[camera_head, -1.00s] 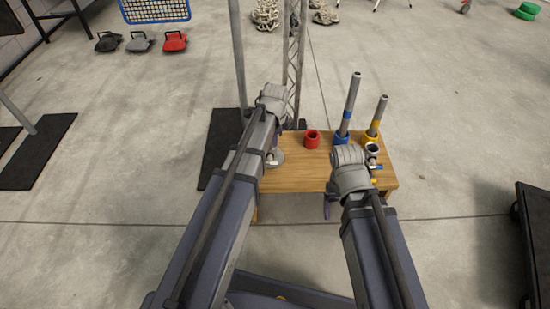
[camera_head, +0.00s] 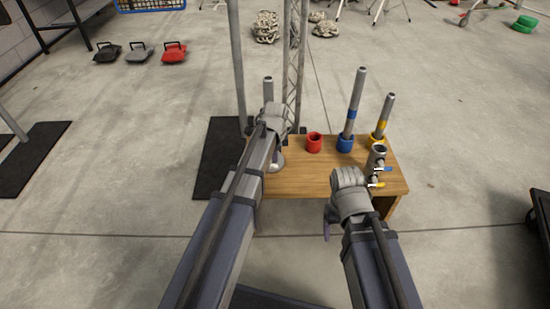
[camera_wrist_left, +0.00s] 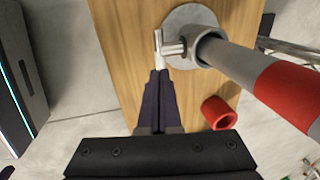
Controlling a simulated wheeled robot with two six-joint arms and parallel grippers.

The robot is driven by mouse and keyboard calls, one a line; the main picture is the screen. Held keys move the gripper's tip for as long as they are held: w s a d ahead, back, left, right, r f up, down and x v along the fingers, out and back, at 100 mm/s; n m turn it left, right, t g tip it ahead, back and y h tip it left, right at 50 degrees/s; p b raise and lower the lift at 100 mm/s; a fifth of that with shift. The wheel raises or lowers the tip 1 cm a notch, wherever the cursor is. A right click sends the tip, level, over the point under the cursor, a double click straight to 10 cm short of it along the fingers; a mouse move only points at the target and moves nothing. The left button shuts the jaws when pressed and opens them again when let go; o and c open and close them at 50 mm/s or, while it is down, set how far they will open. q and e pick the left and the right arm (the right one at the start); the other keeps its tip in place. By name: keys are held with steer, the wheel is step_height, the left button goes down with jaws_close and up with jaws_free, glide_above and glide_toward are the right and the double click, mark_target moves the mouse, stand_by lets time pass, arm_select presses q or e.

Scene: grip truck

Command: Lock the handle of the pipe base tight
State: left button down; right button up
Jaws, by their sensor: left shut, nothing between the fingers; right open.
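The grey round pipe base (camera_wrist_left: 185,22) is on the wooden table in the left wrist view, with a socket and a small pale metal side handle (camera_wrist_left: 159,48). A grey pipe (camera_wrist_left: 240,65) with a red band stands in the socket; its top (camera_head: 268,90) shows behind my left arm in the head view. My left gripper (camera_wrist_left: 159,75) is shut and empty, with its fingertips at the handle's end; I cannot tell if they touch it. In the head view the base (camera_head: 278,166) is mostly hidden by that arm. My right gripper (camera_head: 328,222) is open, in front of the table's near edge, partly hidden.
Metal poles stand behind the table's left side.

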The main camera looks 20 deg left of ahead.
mark_target(276, 166)
arm_select(q)
steer(key=shift+w+a+f+b, duration=0.1)
steer(key=shift+w+f+b, duration=0.05)
steer(key=shift+f+b, duration=0.55)
steer(key=shift+w+f+b, duration=0.15)
steer(key=shift+f+b, duration=0.2)
steer(key=shift+f, duration=0.5)
arm_select(e)
step_height(276, 166, down, 3)
steer(key=shift+f, duration=0.1)
